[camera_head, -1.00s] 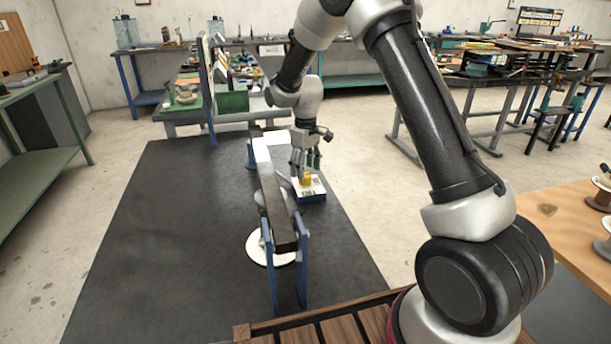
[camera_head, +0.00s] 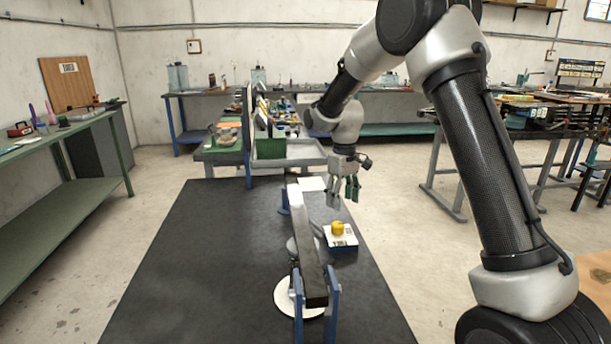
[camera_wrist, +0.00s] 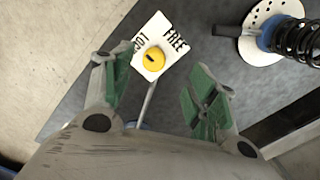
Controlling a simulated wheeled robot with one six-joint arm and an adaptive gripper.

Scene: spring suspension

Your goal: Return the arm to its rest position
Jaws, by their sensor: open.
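My gripper (camera_head: 344,191) is open and empty, raised above the dark mat. Its two green-padded fingers stand apart in the wrist view (camera_wrist: 158,95). Below it, a small block with a white top (camera_head: 343,240) carries a yellow round piece (camera_head: 338,228). In the wrist view the white top (camera_wrist: 172,32) bears the letters "FREE", and the yellow piece (camera_wrist: 154,59) shows between the fingers, apart from them. My arm is bent, reaching forward over the bench area.
A narrow rail on blue posts (camera_head: 311,267) stands left of the block. A white disc (camera_head: 287,297) lies under it; the wrist view shows a dark coil spring (camera_wrist: 297,36) by a perforated white disc (camera_wrist: 258,15). A green bench (camera_head: 66,185) stands at left. The mat's left side is clear.

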